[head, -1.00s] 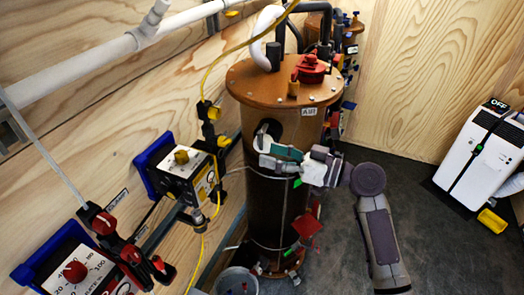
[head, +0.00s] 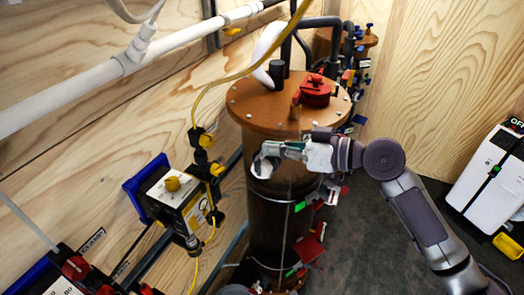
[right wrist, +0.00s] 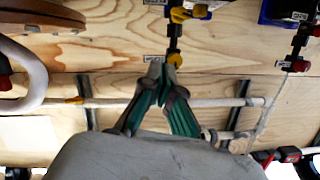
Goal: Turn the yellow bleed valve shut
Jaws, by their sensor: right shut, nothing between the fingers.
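Several yellow valve handles are in view, and I cannot tell for certain which is the bleed valve. In the head view, one yellow handle (head: 206,140) sits on black fittings on the wooden wall, with another yellow handle (head: 217,169) below it. My right gripper (head: 262,160) is shut and empty in front of the brown filter cylinder, below its lid, to the right of these handles. In the right wrist view, a yellow handle (right wrist: 174,60) shows just beyond my shut fingertips, apparently apart from them. My left gripper is out of view.
The brown filter (head: 268,220) stands close behind my right gripper, with a red cap (head: 316,92) on its lid. A yellow hose (head: 222,72) crosses above. A yellow-knobbed box (head: 182,200) hangs on the wall.

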